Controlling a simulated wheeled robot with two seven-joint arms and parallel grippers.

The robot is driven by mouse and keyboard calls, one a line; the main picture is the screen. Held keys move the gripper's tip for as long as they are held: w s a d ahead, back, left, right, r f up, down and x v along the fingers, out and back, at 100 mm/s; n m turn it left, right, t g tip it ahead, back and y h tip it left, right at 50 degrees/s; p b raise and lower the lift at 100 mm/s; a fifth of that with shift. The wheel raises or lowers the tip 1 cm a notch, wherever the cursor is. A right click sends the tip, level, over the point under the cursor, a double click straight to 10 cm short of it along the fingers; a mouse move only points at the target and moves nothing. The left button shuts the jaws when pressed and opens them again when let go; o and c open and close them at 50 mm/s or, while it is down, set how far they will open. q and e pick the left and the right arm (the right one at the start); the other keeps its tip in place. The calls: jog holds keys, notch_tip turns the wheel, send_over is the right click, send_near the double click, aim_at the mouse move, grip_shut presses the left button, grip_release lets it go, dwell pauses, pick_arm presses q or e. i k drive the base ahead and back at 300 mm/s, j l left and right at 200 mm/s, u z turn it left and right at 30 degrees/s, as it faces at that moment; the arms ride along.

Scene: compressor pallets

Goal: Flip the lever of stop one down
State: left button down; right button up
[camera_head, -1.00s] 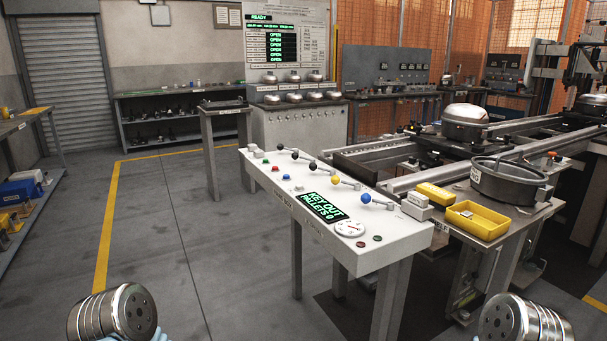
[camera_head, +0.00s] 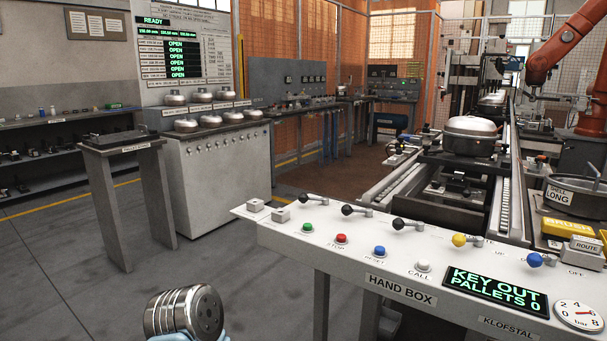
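The white hand box (camera_head: 400,284) crosses the right foreground with a row of levers along its back edge. Three have black knobs: the left one (camera_head: 303,199), the middle one (camera_head: 347,210) and the right one (camera_head: 397,224). Then come a yellow-knobbed lever (camera_head: 459,240) and a blue-knobbed lever (camera_head: 534,260). The labels beside the levers are too small or hidden to tell which is stop one. Neither gripper's fingertips are in view.
Green (camera_head: 308,228), red (camera_head: 341,238), blue (camera_head: 379,250) and white (camera_head: 423,265) buttons line the box front. Its display (camera_head: 495,291) reads KEY OUT, PALLETS 0. A conveyor with a compressor (camera_head: 470,136) lies behind. A small stand (camera_head: 124,143) is at left; floor between is clear.

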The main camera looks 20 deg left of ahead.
aim_at(304, 199)
jog(key=i+j+z, duration=0.2)
jog(key=j+z, duration=0.15)
jog(key=j, duration=0.6)
jog(key=j+z, duration=0.35)
jog(key=j, duration=0.65)
jog(key=j+z, duration=0.35)
jog(key=j, duration=0.65)
